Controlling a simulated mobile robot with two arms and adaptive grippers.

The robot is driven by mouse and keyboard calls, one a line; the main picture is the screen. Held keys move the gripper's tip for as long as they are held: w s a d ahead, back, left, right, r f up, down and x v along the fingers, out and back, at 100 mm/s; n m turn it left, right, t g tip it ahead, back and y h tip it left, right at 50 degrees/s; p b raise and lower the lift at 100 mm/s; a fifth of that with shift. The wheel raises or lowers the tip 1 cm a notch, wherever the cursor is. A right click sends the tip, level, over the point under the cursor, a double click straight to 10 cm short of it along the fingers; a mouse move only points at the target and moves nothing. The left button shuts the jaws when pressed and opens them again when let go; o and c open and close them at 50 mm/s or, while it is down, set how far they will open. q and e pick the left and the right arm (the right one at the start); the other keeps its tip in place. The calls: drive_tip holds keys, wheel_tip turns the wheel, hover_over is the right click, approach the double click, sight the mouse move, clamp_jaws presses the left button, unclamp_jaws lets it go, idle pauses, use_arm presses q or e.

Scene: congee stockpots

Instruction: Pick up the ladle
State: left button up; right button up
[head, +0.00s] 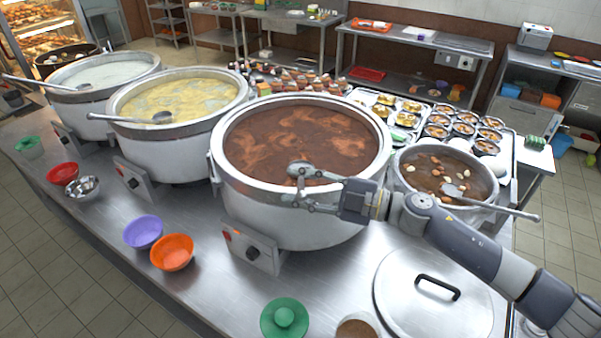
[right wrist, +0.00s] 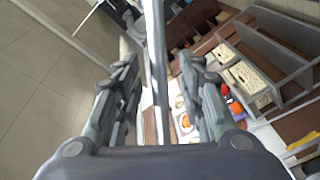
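A steel ladle (head: 300,168) has its bowl at the front right of the large pot of brown soup (head: 305,140); my right gripper hides most of its handle. My right gripper (head: 300,190) reaches in from the right over this pot's rim, close to the ladle. In the right wrist view a thin metal rod (right wrist: 157,70), apparently the ladle's handle, runs between my right gripper's fingers (right wrist: 158,95). The fingers stand apart with a gap on each side of the rod. My left gripper is not in view.
Other ladles rest in the yellow pot (head: 185,95), the white pot (head: 105,70) and the smaller right-hand pot (head: 450,168). A lid (head: 425,310) lies below my right arm. An orange bowl (head: 172,252) and a purple bowl (head: 143,232) stand at the front left.

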drive_tip(key=shift+d, duration=0.15)
clamp_jaws()
